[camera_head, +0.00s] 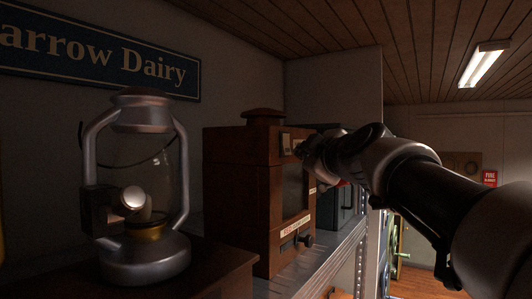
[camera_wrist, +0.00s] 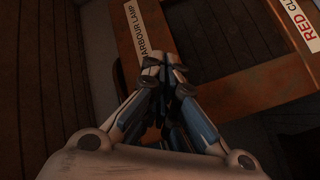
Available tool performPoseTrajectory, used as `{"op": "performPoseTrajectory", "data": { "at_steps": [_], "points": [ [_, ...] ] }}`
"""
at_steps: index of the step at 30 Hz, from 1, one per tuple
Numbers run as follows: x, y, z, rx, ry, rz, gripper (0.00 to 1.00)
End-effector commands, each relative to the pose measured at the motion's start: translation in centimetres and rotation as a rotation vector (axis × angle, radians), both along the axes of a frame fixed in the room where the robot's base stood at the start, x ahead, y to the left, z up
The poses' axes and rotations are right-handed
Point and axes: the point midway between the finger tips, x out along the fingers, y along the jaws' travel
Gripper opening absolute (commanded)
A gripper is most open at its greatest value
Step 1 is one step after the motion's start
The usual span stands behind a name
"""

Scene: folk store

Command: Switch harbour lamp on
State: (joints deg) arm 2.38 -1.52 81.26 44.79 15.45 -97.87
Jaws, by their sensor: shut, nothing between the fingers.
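A brown wooden lamp housing (camera_head: 240,175) with a dark front window stands on the shelf in the head view. In the wrist view its wooden frame (camera_wrist: 235,88) carries a white label (camera_wrist: 145,30) whose visible letters read "ARBOUR LAMP". My gripper (camera_head: 303,152) is at the upper front of the housing, beside a small pale plate (camera_head: 286,143). In the wrist view the gripper (camera_wrist: 163,66) is shut and empty, its tips just at the end of that label. I cannot tell whether they touch the frame. Any switch under the fingertips is hidden, and no glow shows from the housing.
A metal lantern (camera_head: 145,190) with a glass globe stands at the left. A knob (camera_head: 304,240) and a label starting "RED" (camera_head: 297,228) are low on the housing's front. A dark grey box (camera_head: 344,205) stands beyond it. Open room lies right of the shelf edge.

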Motion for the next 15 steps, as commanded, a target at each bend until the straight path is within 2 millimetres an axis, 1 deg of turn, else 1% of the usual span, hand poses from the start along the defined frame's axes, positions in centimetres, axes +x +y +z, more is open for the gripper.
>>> {"op": "performPoseTrajectory", "data": {
  "at_steps": [9, 15],
  "points": [
    [0.03, 0.05, -0.02, 0.000, 0.000, 0.000, 0.00],
    [0.39, 0.58, -0.10, 0.000, 0.000, 0.001, 0.00]
  ]
}}
